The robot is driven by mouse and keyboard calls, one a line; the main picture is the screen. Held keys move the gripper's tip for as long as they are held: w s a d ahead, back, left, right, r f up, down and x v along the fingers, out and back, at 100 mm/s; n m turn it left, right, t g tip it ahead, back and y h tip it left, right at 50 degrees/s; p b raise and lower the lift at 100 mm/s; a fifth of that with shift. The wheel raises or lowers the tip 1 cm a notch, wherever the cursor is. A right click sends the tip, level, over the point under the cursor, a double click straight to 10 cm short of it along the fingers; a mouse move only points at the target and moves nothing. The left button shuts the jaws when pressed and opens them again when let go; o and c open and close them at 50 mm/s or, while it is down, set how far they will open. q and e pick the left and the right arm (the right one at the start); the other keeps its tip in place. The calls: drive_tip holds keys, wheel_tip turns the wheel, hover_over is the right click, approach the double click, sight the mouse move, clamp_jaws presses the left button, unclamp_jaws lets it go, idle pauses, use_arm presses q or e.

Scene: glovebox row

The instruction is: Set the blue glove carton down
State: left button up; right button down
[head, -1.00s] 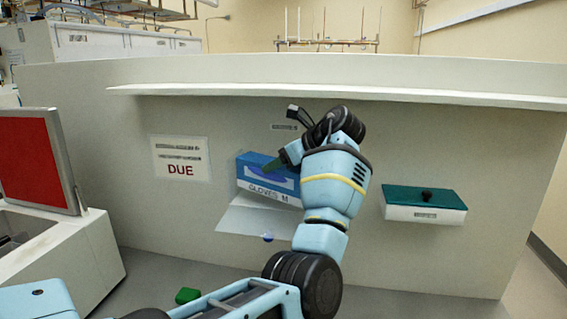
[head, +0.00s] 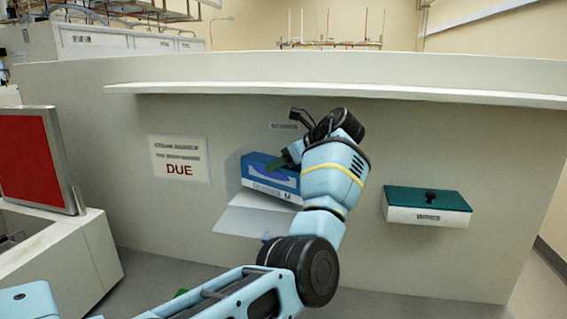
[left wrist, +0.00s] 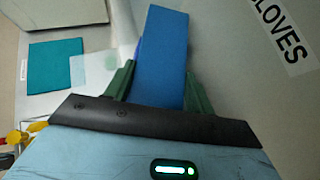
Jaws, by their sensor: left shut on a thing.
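The blue glove carton (head: 262,172) has a white label band with "GLOVES M" along its lower front and a bright blue oval opening. It is tilted a little in the head view, against the panel, just above a pale sloping plate (head: 255,221). I cannot tell whether it touches the plate. My left gripper (head: 279,163) is shut on the carton at its upper right. In the left wrist view the green fingers (left wrist: 158,88) lie on both sides of the blue carton (left wrist: 162,45). My forearm hides the carton's right end. My right gripper is not in view.
A "DUE" notice (head: 180,159) hangs left of the carton. A teal-lidded white box (head: 427,206) is mounted at right. A long white shelf (head: 330,92) runs above. A white cabinet with a red panel (head: 28,160) stands at left. A "GLOVES" label (left wrist: 280,32) shows in the left wrist view.

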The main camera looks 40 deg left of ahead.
use_arm(q)
drive_tip(key=shift+f+p, duration=0.3)
drive_tip(key=shift+f, duration=0.15)
idle(0.3)
drive_tip(key=o, duration=1.4)
drive_tip(key=shift+f, duration=0.1)
drive_tip(key=shift+r, duration=0.2)
drive_tip(key=b+v, duration=0.1)
drive_tip(key=v, duration=1.1)
drive_tip(key=shift+r, duration=0.4)
